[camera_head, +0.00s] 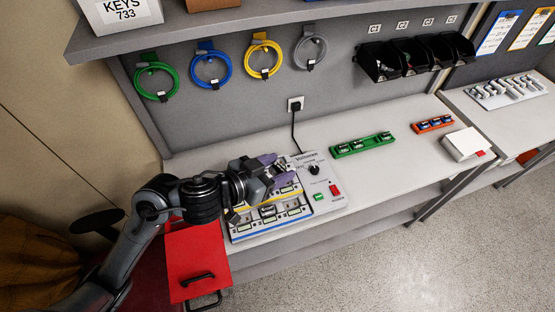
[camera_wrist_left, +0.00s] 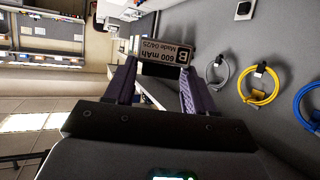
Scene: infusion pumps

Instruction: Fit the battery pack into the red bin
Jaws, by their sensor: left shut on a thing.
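My left gripper (camera_head: 275,170) is above the back part of the charging station (camera_head: 332,205). In the left wrist view its two purple fingers (camera_wrist_left: 160,74) are shut on a battery pack (camera_wrist_left: 166,51), whose grey label reads "600 mAh" with a letter B. In the head view the gripper mostly hides the pack. The red bin (camera_head: 196,250) is at the lower left, in front of the bench's left end. A flat red surface with a black handle shows on it; I cannot see inside. My right gripper is not in view.
The station has several slots and a cable to a wall socket (camera_head: 295,104). A green tray (camera_head: 362,145), an orange tray (camera_head: 432,124) and a white box (camera_head: 463,145) stand to the right. Coiled cables hang on the back panel. The bench between the station and green tray is clear.

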